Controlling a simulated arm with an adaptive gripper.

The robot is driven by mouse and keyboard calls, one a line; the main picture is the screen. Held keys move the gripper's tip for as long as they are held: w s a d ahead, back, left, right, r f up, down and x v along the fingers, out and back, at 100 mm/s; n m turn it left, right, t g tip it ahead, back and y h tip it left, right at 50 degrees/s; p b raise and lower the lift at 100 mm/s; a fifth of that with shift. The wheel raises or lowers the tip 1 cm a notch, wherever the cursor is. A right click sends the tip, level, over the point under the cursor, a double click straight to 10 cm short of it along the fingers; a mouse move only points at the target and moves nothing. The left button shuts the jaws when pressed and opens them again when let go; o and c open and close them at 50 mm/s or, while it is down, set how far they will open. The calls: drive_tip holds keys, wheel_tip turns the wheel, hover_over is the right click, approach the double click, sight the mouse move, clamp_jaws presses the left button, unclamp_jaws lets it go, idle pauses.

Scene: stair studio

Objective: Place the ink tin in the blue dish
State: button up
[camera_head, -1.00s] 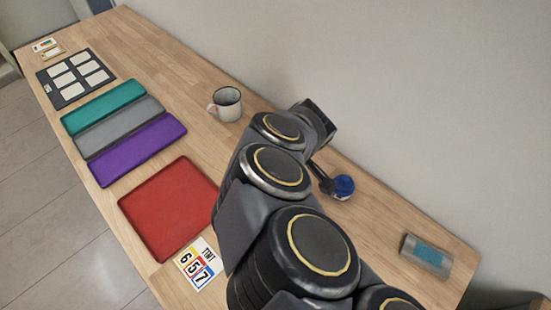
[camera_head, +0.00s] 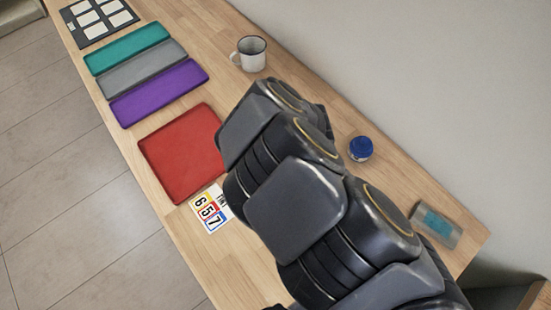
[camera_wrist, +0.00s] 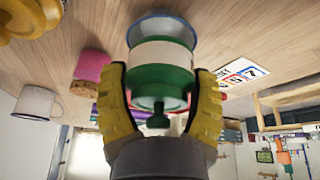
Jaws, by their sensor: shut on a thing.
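In the wrist view my gripper (camera_wrist: 160,100) has its two yellow fingers closed on the sides of a green tin (camera_wrist: 160,82) with a cream band and a small green knob. I take it for the ink tin. A blue-grey round rim (camera_wrist: 163,20) shows beyond the tin's far end. It may be the blue dish, and I cannot tell whether the tin touches it. In the head view my arm hides my gripper and the tin, and no blue dish is seen clearly there.
A blue-topped jar (camera_head: 360,148) stands right of my arm, with a grey cylinder (camera_head: 437,225) farther right. A white mug (camera_head: 249,54), red tray (camera_head: 182,152) and number card (camera_head: 210,209) are on the left. A pink block (camera_wrist: 90,64) shows in the wrist view.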

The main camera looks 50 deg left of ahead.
drive_tip(key=shift+f, duration=0.5)
drive_tip(key=shift+f, duration=0.35)
drive_tip(key=shift+f, duration=0.1)
drive_tip(key=o, duration=1.1)
drive_tip(key=shift+r, duration=0.35)
drive_tip(key=v, duration=0.5)
drive_tip(key=shift+w+r, duration=0.1)
drive_tip(key=shift+r, duration=0.15)
drive_tip(key=w+d, duration=0.1)
drive_tip(key=d, duration=0.2)
drive_tip(key=w+d, duration=0.2)
drive_tip(key=d, duration=0.2)
drive_tip(key=w+d, duration=0.1)
drive_tip(key=d, duration=0.3)
drive_tip(key=shift+w+f, duration=0.15)
drive_tip(key=shift+w, duration=0.05)
